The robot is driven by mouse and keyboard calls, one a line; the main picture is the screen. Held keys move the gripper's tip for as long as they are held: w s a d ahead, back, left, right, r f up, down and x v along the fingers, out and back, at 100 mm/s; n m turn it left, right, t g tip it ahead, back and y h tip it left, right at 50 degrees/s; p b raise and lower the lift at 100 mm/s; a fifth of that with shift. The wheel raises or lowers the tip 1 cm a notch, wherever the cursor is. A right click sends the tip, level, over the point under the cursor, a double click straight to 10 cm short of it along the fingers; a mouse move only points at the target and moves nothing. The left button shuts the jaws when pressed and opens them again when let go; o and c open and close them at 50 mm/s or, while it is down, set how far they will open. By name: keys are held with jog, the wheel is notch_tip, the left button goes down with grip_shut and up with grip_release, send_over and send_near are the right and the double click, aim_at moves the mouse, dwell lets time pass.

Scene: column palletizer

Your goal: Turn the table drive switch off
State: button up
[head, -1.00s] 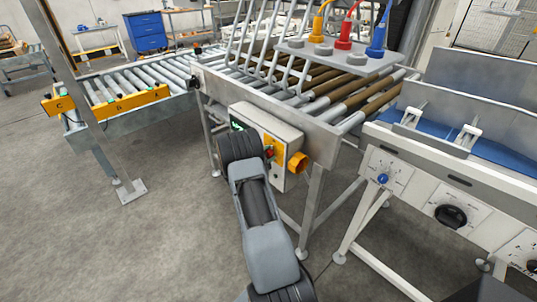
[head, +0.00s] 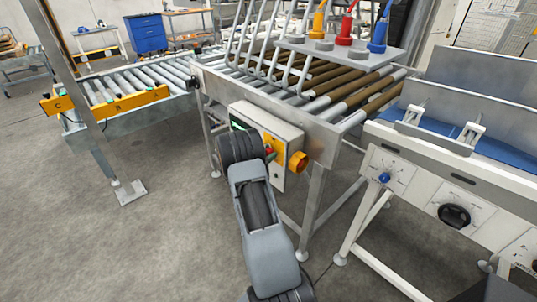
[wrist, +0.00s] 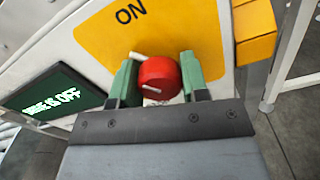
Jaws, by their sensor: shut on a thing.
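The red switch knob (wrist: 159,78) sits on a yellow plate (wrist: 95,38) marked ON, in the wrist view. My gripper (wrist: 160,82) has its two green fingers on either side of the knob, shut on it. A white mark on the knob points down toward the gripper; a pale lever-like piece shows at its upper left. A dark display (wrist: 50,103) left of the knob shows green-white text ending in "IS OFF"; the first word is unclear. In the head view the grey control box (head: 285,128) is on the roller table's front, and my arm hides most of the knob.
A roller conveyor (head: 120,90) lies left, a white machine (head: 400,175) right. Open floor (head: 150,240) lies left of my arm.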

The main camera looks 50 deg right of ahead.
jog(key=n, duration=0.5)
jog(key=shift+n+p, duration=0.3)
jog(key=shift+p, duration=0.1)
jog(key=n+p, duration=0.1)
jog(key=n, duration=0.3)
jog(key=shift+n, duration=0.4)
jog(key=shift+f+n, duration=0.1)
jog(key=shift+n, duration=0.2)
jog(key=o, duration=0.9)
jog(key=a, duration=0.9)
jog(key=w+a+b, duration=0.1)
jog(key=a, duration=0.3)
jog(key=shift+a, duration=0.4)
